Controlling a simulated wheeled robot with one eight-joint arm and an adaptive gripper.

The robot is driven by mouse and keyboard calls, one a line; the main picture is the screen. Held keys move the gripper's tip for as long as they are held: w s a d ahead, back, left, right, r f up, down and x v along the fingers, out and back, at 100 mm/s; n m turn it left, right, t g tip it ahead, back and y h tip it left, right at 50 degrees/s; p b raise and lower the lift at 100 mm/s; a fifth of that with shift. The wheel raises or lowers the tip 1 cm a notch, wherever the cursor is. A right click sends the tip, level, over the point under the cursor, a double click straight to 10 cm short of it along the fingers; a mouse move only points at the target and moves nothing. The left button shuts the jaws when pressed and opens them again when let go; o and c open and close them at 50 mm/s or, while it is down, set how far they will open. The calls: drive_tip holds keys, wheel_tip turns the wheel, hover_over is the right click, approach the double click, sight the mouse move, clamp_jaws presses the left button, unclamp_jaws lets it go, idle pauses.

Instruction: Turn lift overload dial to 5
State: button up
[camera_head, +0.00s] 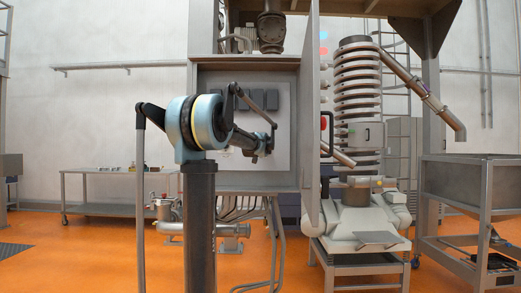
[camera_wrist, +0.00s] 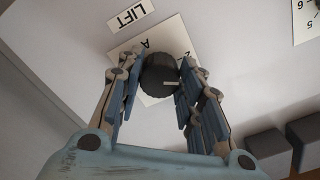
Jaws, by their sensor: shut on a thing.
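The picture is tilted, and the pointer line points to the right, towards one finger. Most scale figures are hidden or unreadable. My gripper (camera_wrist: 154,84) has a blue-padded finger on each side of the dial and is shut on it. In the head view my gripper (camera_head: 267,142) reaches the panel inside the open cabinet; the dial cannot be made out there.
In the wrist view, another scale plate (camera_wrist: 307,20) with figures 5 and 6 is at top right, and dark grey blocks (camera_wrist: 268,146) are at lower right. In the head view, the cabinet's open door (camera_head: 312,120) stands right of my gripper.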

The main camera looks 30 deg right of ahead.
drive_tip(key=shift+a+m, duration=0.15)
drive_tip(key=shift+m, duration=10.25)
drive_tip(key=o, duration=1.1)
drive_tip(key=shift+w, duration=0.1)
drive_tip(key=shift+c, duration=0.2)
drive_tip(key=v, duration=1.2)
